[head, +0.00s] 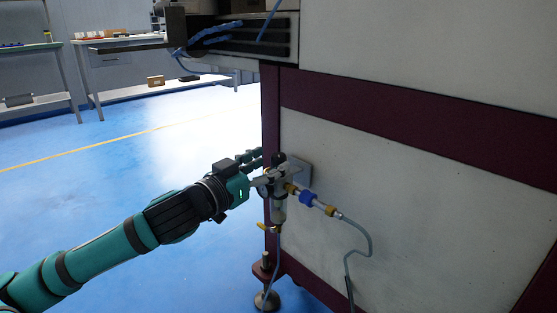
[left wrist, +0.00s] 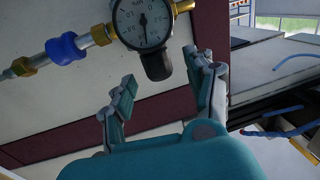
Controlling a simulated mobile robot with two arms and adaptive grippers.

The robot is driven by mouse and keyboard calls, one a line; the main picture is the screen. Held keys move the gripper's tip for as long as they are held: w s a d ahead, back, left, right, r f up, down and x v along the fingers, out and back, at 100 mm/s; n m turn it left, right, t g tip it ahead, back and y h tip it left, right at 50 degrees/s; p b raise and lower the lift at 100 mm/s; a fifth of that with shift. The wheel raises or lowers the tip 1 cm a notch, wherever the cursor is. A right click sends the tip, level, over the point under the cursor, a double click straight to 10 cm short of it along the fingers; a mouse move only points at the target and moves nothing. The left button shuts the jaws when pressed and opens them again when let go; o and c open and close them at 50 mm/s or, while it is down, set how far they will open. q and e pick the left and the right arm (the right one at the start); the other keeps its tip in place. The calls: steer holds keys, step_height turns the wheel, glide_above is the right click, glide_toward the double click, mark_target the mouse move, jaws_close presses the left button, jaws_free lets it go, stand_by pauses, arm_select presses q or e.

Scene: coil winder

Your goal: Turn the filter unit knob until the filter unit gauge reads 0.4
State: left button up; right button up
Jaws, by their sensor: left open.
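The filter unit (head: 279,205) is mounted on the machine's side panel near its corner post. Its black knob (head: 278,158) is on top of the unit. In the left wrist view the round white gauge (left wrist: 143,20) shows at the top with the black knob (left wrist: 157,67) just below it. The gauge digits and needle are too small to read surely. My left gripper (head: 258,170) is at the unit's upper left; in the wrist view its two fingers (left wrist: 160,78) are open, spread to either side of the knob, with a gap visible on both sides. My right gripper is not in view.
A blue and brass fitting (head: 308,198) and grey hose (head: 368,240) run right from the unit. The dark red post (head: 271,110) stands close by. Open blue floor (head: 120,190) lies to the left.

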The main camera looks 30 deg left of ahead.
mark_target(274, 162)
arm_select(q)
steer(key=shift+w+d, duration=0.2)
steer(key=shift+w, duration=0.75)
steer(key=shift+w+d, duration=0.2)
steer(key=shift+w, duration=0.7)
jaws_close()
